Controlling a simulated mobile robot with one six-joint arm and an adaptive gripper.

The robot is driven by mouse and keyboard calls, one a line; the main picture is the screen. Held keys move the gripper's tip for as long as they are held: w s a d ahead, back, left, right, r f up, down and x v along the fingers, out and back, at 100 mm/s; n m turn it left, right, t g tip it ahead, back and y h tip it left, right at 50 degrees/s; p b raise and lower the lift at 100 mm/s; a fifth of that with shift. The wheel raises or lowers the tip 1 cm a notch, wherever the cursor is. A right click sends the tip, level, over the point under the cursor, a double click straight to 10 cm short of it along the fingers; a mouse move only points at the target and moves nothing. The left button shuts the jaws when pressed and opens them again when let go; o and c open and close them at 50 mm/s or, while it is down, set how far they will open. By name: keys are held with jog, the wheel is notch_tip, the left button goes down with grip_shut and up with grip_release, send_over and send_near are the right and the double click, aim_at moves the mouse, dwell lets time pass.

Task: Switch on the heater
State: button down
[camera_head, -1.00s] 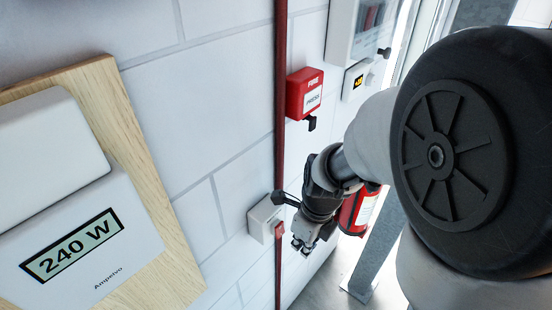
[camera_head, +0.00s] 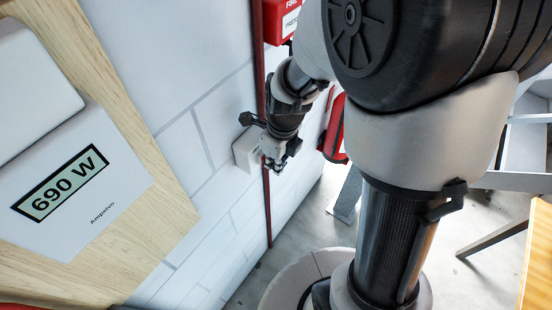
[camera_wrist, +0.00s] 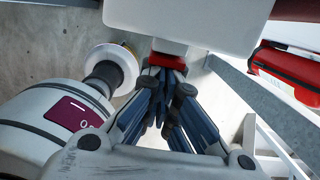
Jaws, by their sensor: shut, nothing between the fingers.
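A white switch box (camera_head: 246,150) is fixed on the white block wall beside a dark red vertical pipe. In the wrist view the box (camera_wrist: 190,22) is at the top, with a red rocker (camera_wrist: 167,60) on its face. My gripper (camera_head: 277,165) is at the front of the box. Its fingers are shut and empty, and the fingertips (camera_wrist: 163,72) are right at the rocker. I cannot tell whether they press it. A meter (camera_head: 75,185) on a wooden board reads 690 W. No heater can be made out.
A red fire call point (camera_head: 283,20) is on the wall above my gripper. A red extinguisher (camera_head: 335,135) hangs just right of it, near a grey post (camera_head: 345,195). A wooden tabletop (camera_head: 540,260) is at the lower right. Open concrete floor lies below.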

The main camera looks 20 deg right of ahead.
jog(key=shift+s, duration=0.15)
jog(key=shift+r+p, duration=0.8)
jog(key=shift+p, duration=0.1)
